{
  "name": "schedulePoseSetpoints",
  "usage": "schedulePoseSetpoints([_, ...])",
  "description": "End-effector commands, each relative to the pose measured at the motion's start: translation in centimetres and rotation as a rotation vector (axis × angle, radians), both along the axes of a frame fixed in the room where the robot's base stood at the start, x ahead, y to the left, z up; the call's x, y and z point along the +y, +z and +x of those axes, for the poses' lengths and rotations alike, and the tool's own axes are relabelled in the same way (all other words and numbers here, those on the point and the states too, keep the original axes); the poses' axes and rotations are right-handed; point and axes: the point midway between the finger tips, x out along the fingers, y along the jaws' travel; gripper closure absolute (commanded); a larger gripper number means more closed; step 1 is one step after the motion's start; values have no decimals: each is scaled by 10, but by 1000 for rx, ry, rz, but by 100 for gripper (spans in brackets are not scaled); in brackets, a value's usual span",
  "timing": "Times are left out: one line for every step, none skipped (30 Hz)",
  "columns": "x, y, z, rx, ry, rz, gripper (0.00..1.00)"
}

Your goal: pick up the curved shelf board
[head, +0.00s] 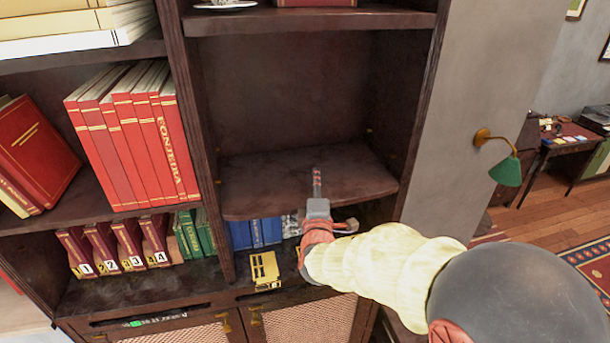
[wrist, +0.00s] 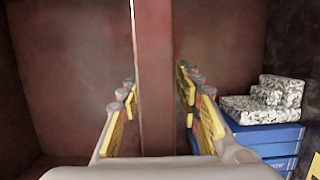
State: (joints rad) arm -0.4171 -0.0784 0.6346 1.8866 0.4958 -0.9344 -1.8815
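The curved shelf board (head: 265,185) is dark reddish-brown with a rounded front edge. It spans the right-hand bay of the bookcase, above the lowest compartment. My gripper (head: 317,190) is at the board's front edge; one finger shows above the board, and the other is hidden below. In the wrist view the board's edge (wrist: 155,75) is an upright strip between the two fingers of my gripper (wrist: 157,82). The fingers are apart, one on each side of the strip, with narrow gaps beside it. I see no clear grip.
Below the board stand blue books (head: 256,233), also in the wrist view (wrist: 270,140), a speckled grey block (wrist: 265,100) and a yellow object (head: 265,268). A green wall lamp (head: 506,170) is right. Space above the board is empty.

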Motion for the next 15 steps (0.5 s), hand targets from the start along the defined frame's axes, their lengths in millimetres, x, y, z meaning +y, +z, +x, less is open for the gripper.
schedulePoseSetpoints([0,0,0,0,0,0,70])
schedulePoseSetpoints([0,0,0,0,0,0,71])
schedulePoseSetpoints([0,0,0,0,0,0,74])
schedulePoseSetpoints([0,0,0,0,0,0,75])
schedulePoseSetpoints([0,0,0,0,0,0,77])
schedulePoseSetpoints([0,0,0,0,0,0,79])
schedulePoseSetpoints([0,0,0,0,0,0,81])
schedulePoseSetpoints([0,0,0,0,0,0,83])
schedulePoseSetpoints([0,0,0,0,0,0,85])
schedulePoseSetpoints([0,0,0,0,0,0,87])
schedulePoseSetpoints([0,0,0,0,0,0,88])
schedulePoseSetpoints([0,0,0,0,0,0,91])
schedulePoseSetpoints([0,0,0,0,0,0,92])
schedulePoseSetpoints([0,0,0,0,0,0,94])
schedulePoseSetpoints([0,0,0,0,0,0,96])
